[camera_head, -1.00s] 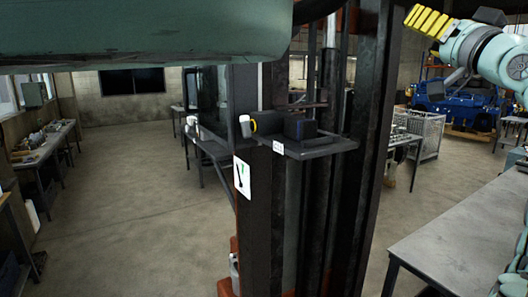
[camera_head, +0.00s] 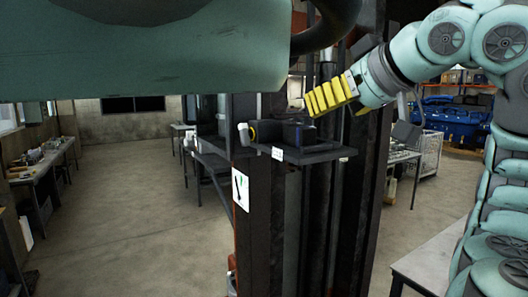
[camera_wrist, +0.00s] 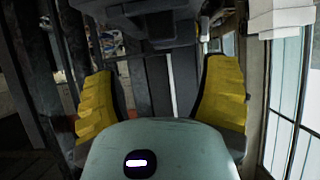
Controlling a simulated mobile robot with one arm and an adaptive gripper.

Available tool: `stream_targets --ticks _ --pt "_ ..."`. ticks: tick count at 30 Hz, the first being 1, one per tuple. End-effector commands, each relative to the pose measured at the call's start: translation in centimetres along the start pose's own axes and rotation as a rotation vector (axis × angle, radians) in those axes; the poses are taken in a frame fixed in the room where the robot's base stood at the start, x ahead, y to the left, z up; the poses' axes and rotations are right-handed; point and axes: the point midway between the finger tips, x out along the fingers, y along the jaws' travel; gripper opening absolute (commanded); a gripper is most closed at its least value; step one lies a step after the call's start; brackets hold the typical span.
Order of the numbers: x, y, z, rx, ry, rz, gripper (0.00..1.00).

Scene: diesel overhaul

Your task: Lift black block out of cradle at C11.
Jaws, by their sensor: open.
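A dark block (camera_head: 298,135) sits on a small black shelf (camera_head: 318,155) fixed to the dark column in the head view. The shelf's white label (camera_head: 278,153) is too small to read, and the cradle's shape is hard to make out. My gripper (camera_head: 312,102) is just above and to the right of the block, its yellow fingers pointing left and down. In the wrist view my gripper (camera_wrist: 160,80) has its two yellow fingers wide apart with nothing between them. A dark structure shows beyond the fingertips at the top there; I cannot tell whether it includes the block.
A dark item with a yellow ring and a white end (camera_head: 245,134) is at the shelf's left. The dark column (camera_head: 262,230) stands below and behind. A grey bench (camera_head: 428,262) is at lower right. Open floor (camera_head: 125,210) lies to the left.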

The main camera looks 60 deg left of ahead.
Motion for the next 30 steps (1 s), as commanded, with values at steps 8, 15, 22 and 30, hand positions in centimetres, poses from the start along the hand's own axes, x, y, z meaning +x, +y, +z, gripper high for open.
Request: stream_targets --ticks 8,15,22,30 --pt "3.7 -0.2 -0.2 -0.001 -0.002 -0.006 0.73" --pt "4.8 -0.1 -0.1 0.0 0.0 -0.001 0.73" --pt "5.9 -0.3 -0.4 0.002 -0.006 -0.002 0.73" --pt "6.9 -0.3 -0.7 0.006 0.0 0.0 0.73"
